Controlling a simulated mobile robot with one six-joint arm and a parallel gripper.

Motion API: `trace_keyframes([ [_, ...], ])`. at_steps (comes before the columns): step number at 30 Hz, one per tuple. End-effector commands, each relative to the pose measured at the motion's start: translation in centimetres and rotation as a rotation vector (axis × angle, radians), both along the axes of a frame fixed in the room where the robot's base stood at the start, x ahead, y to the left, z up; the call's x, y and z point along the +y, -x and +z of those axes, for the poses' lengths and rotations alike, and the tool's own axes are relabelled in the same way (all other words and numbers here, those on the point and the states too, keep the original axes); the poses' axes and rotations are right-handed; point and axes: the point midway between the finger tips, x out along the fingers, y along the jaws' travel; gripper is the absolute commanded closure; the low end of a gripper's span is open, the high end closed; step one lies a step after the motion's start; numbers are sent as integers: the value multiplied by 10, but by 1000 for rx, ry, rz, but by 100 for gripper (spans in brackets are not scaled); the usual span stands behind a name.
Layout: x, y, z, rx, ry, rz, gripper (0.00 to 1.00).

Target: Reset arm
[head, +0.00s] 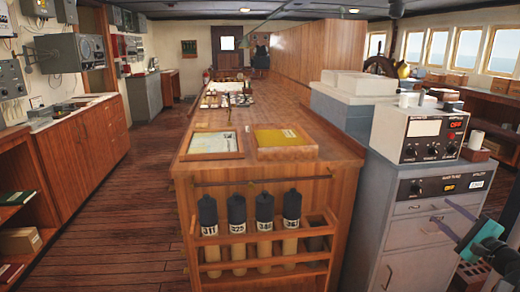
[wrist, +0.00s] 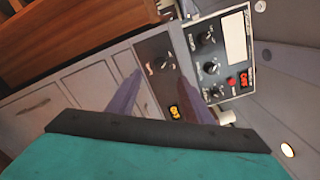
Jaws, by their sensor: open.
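My gripper (wrist: 158,75) shows in the wrist view as two purple-grey fingers spread apart, with nothing between them. Behind the fingers is the front of a grey cabinet with a control panel. In the head view my gripper (head: 450,222) is at the lower right, in front of the grey cabinet (head: 405,260). Its teal body and dark arm part show at the right edge. I cannot tell whether the fingers touch the cabinet.
A control box (head: 432,136) with dials stands on the grey cabinet. A long wooden counter (head: 260,175) fills the middle, with a rack (head: 265,268) of several dark-capped tubes at its end. The plank floor (head: 145,190) on the left is clear.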

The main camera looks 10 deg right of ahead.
Motion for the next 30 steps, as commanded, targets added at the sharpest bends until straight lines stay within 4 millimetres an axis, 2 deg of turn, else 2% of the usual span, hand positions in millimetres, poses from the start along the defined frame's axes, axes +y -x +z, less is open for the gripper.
trace_keyframes([
  [4, 28, -30, -6, 8, -17, 56, 54],
  [8, 62, -62, -22, 23, -45, 121, 54],
  [12, 104, -95, -45, 46, -81, 195, 54],
  [18, 172, -133, -84, 103, -120, 299, 54],
  [24, 244, -158, -130, 190, -139, 405, 54],
  [30, 316, -168, -179, 293, -133, 514, 54],
])
